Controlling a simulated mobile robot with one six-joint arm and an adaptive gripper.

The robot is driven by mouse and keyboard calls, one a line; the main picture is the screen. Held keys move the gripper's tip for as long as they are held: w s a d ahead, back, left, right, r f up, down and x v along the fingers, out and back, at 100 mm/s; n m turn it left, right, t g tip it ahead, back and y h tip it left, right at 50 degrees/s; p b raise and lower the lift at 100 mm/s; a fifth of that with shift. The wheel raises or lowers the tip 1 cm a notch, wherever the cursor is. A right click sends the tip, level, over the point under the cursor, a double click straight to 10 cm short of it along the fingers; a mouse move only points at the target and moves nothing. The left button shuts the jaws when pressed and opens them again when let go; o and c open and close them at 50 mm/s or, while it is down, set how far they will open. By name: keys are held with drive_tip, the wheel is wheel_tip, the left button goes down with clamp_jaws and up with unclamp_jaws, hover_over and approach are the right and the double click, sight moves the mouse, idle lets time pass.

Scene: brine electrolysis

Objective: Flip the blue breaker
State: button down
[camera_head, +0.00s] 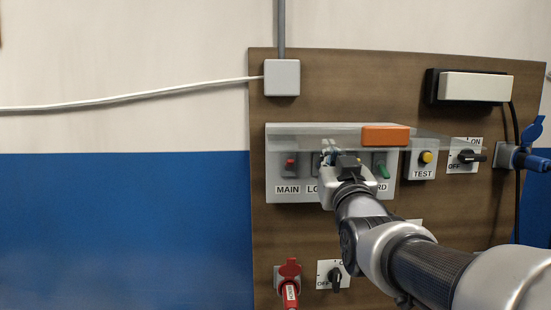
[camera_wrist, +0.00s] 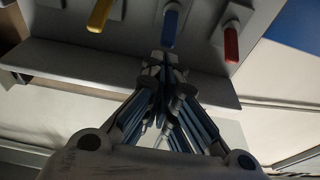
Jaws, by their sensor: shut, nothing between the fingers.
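The blue breaker (camera_wrist: 170,28) is a small lever on the grey breaker box, seen near the top middle of the wrist view. It stands between a yellow lever (camera_wrist: 100,14) and a red lever (camera_wrist: 231,42). My gripper (camera_wrist: 162,62) is shut and empty, with its fingertips close to the lower end of the blue lever. Whether they touch it I cannot tell. In the head view my gripper (camera_head: 329,156) is in front of the middle of the breaker box (camera_head: 274,146). It hides the middle levers, and I cannot make out the blue one there.
A green lever (camera_head: 382,168) is right of my gripper. An orange block (camera_head: 385,136) is at the box's upper edge, where a see-through cover juts out. A TEST button (camera_head: 426,157) and a rotary switch (camera_head: 466,157) are further right. Bare board lies above the box.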

drive_tip(key=shift+x, duration=0.8)
drive_tip(key=shift+f, duration=0.1)
